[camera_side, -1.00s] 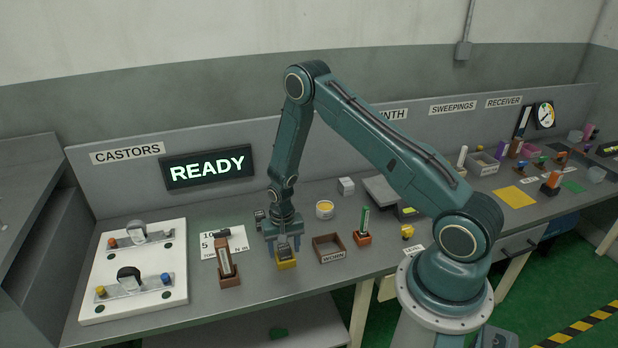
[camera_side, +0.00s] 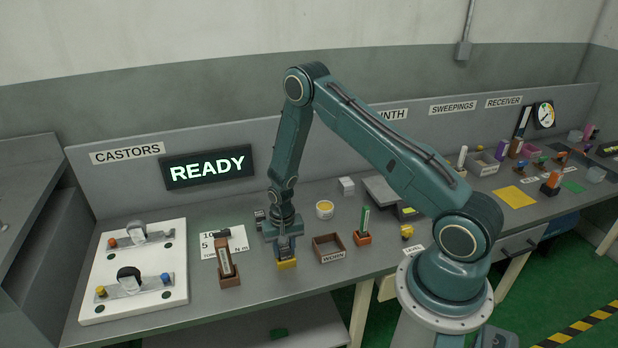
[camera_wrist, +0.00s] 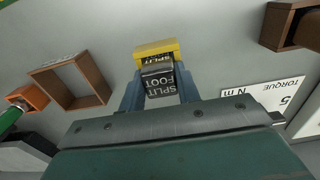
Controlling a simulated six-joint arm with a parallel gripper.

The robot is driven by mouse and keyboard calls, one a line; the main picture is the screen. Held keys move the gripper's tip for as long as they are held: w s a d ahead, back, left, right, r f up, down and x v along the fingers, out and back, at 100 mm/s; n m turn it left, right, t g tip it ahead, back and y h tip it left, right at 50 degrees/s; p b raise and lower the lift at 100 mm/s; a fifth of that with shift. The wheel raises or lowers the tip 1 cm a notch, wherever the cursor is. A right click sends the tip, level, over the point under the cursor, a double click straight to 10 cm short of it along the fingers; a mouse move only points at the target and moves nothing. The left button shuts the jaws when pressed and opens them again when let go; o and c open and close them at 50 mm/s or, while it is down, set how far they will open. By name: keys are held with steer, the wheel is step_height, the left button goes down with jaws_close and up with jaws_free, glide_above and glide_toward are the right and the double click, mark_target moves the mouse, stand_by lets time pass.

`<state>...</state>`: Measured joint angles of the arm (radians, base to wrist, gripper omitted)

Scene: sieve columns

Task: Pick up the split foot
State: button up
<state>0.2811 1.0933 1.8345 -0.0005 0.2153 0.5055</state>
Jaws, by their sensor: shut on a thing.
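The split foot (camera_wrist: 158,82) is a small dark block lettered SPLIT FOOT in the wrist view. My gripper (camera_wrist: 157,88) has its two blue fingers closed on either side of it. A yellow holder (camera_wrist: 156,48), also lettered SPLIT, sits right by the foot; I cannot tell whether the foot is clear of it. In the side view my gripper (camera_side: 286,252) points down over the yellow holder (camera_side: 287,264) on the bench, and the foot is mostly hidden between the fingers.
A brown wooden holder (camera_side: 229,270) stands to the left. A white board with castors (camera_side: 133,297) lies further left. A yellow-topped tin (camera_side: 325,209) and orange-based green tool (camera_side: 364,229) stand behind and right.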

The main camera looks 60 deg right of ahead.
mark_target(284, 247)
steer(key=shift+r, duration=0.15)
step_height(284, 247, up, 20)
stand_by(0.9)
stand_by(0.5)
